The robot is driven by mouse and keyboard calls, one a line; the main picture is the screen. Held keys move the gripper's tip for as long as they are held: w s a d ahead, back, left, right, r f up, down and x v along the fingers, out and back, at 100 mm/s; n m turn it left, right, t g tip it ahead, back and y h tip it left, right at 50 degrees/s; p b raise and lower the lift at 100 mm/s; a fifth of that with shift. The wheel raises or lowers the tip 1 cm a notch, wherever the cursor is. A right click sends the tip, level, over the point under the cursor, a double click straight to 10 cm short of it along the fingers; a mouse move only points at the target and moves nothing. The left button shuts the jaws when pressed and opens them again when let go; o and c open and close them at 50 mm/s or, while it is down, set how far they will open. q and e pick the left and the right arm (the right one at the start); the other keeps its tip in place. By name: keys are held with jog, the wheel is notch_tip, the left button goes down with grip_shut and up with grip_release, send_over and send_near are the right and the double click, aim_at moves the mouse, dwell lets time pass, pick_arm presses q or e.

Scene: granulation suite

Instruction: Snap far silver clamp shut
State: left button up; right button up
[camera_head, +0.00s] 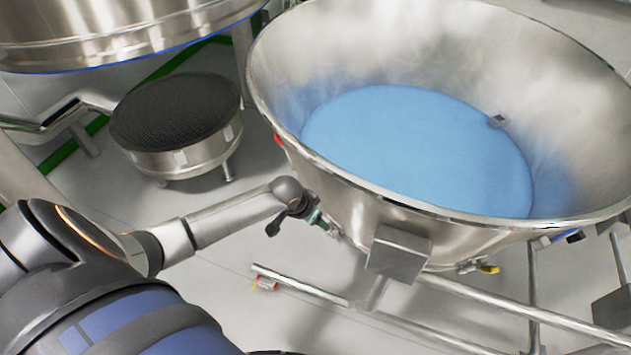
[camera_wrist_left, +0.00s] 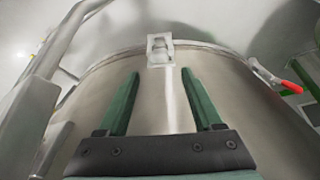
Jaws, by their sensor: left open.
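My left gripper (camera_head: 324,223) is beside the outer wall of the large steel bowl (camera_head: 345,192), at its near left. In the left wrist view its two green fingers (camera_wrist_left: 160,88) are spread with nothing between them. A small silver clamp-like fitting (camera_wrist_left: 160,48) sits on the rim or seam ahead, just beyond the fingertips and roughly centred between them. I cannot tell whether it is open or shut. A red-tipped lever (camera_wrist_left: 290,87) sticks out at the right of that view. In the head view, a red-tipped clamp (camera_head: 279,141) is on the bowl's left side. My right gripper is not in view.
Blue powder (camera_head: 415,145) fills the bowl's bottom. A square steel bracket (camera_head: 398,255) and rails (camera_head: 500,310) stand below the bowl. A yellow-tipped lever (camera_head: 488,269) is under the wall. A round mesh unit (camera_head: 180,112) stands at the left. Open floor lies between.

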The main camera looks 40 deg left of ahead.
pick_arm(q)
jog(key=shift+d, duration=0.1)
dwell(0.3)
jog(key=s+d+f+t+h+p, duration=0.1)
jog(key=s+d+f+h+p, duration=0.1)
jog(key=s+d, duration=0.6)
jog(key=s+d+r+t+p, duration=0.1)
jog(key=s+d+r+t, duration=0.2)
jog(key=s, duration=0.6)
jog(key=shift+s+d+r, duration=0.25)
jog(key=shift+d+r, duration=0.35)
jog(key=shift+d, duration=0.2)
jog(key=shift+c, duration=0.3)
jog(key=shift+c, duration=0.8)
jog(key=shift+d, duration=0.15)
jog(key=shift+c, duration=0.3)
